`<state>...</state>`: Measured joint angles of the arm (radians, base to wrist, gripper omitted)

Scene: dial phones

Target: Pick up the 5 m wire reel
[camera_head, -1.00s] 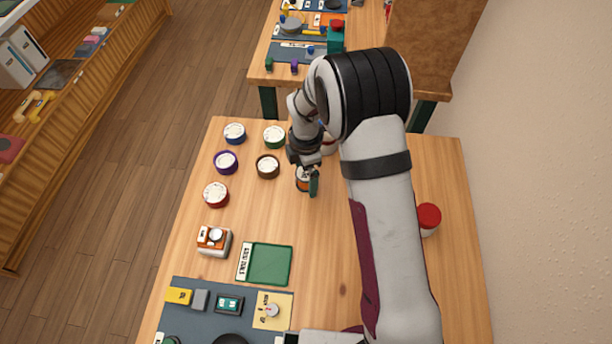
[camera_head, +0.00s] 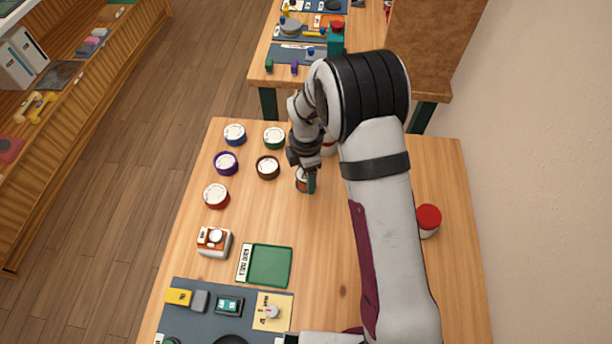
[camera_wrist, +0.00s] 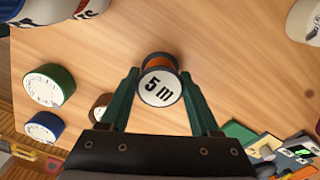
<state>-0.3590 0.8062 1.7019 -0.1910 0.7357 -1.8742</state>
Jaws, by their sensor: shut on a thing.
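The 5 m wire reel (camera_wrist: 160,85) shows in the wrist view with a white "5 m" label facing the camera and an orange-brown winding behind it. My gripper (camera_wrist: 160,88) has its two green fingers on either side of the reel and is shut on it. In the head view the reel (camera_head: 303,184) is partly hidden by my gripper (camera_head: 308,180), near the middle of the wooden table. I cannot tell whether the reel touches the table or hangs just above it.
Several round white-faced dials, including a blue (camera_head: 234,134), a green (camera_head: 274,137), a brown (camera_head: 268,167) and a red one (camera_head: 216,195), stand left of my gripper. A green tray (camera_head: 268,283) lies nearer the front. A red-topped jar (camera_head: 428,219) stands right of my arm.

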